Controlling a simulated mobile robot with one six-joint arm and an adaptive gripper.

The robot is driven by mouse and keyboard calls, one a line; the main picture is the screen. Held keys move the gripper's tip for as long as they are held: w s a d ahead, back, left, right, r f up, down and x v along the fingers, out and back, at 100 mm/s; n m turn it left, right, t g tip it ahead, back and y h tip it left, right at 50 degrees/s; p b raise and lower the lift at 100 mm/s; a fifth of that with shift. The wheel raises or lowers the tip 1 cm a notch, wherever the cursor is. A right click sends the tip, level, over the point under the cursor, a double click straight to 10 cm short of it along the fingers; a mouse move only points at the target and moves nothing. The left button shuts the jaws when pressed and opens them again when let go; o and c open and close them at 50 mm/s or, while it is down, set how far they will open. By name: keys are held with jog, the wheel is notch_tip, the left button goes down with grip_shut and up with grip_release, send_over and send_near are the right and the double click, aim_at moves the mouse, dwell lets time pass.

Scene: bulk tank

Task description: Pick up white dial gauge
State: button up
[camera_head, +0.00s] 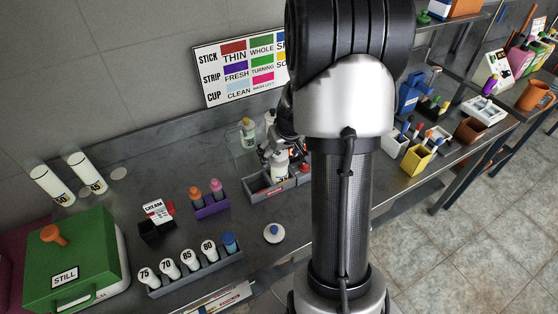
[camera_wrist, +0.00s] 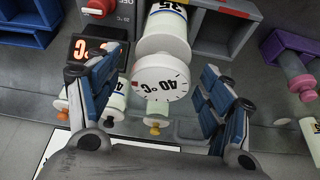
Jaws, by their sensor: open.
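The white dial gauge (camera_wrist: 160,80) shows in the wrist view as a round white face marked "40°C" with tick marks around its rim. It lies between the two blue-padded fingers of my gripper (camera_wrist: 163,75), which are spread apart with a gap on each side of it. A white cylinder with dark digits (camera_wrist: 167,25) shows directly behind the dial; I cannot tell whether they touch. In the head view my gripper (camera_head: 284,138) is partly hidden by my arm, above the grey compartment tray (camera_head: 262,193). The dial face cannot be made out there.
White bottles with coloured tips (camera_wrist: 157,112) stand close to the fingers. A dark display with orange digits (camera_wrist: 98,50) is beside the left finger. A purple holder (camera_head: 210,207), a row of numbered white pieces (camera_head: 188,262) and a green box (camera_head: 72,262) stand on the bench.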

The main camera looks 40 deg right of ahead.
jog(key=shift+f, duration=0.15)
jog(key=shift+c, duration=0.4)
jog(key=c, duration=1.2)
